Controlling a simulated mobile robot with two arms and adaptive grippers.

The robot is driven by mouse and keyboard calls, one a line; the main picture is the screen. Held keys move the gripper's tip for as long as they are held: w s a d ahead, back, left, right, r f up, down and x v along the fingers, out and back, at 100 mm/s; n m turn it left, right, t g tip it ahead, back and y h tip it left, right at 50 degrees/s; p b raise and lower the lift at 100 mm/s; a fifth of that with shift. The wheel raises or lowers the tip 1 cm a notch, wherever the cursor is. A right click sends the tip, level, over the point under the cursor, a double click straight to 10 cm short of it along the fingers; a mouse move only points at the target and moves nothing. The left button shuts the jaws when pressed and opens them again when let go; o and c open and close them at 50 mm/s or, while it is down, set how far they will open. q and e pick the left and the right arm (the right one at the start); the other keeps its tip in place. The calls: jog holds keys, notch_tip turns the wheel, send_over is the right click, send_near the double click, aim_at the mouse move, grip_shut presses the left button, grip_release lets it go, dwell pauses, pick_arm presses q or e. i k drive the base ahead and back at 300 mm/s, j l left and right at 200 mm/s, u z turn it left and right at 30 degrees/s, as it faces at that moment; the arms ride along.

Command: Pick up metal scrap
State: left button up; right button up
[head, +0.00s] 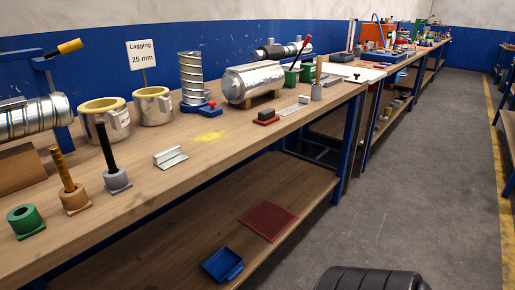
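A short, bent piece of silver sheet metal (170,157), which looks like the metal scrap, lies on the front part of the wooden workbench (215,160). It has a raised flange and a flat lip. It lies to the right of the grey holder with a black rod, apart from it, with bare wood around it. Neither of my grippers shows in the head view, so I cannot see their state or what they hold.
A grey holder (117,180), a tan holder (74,200) and a green holder (26,221) stand left of the metal. Yellow powder (209,137) and a red-based block (265,117) lie right. A blue dustpan (223,265) is on the lower shelf. The aisle (420,180) is clear.

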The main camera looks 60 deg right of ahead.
aim_at(165, 159)
jog(key=z, duration=1.2)
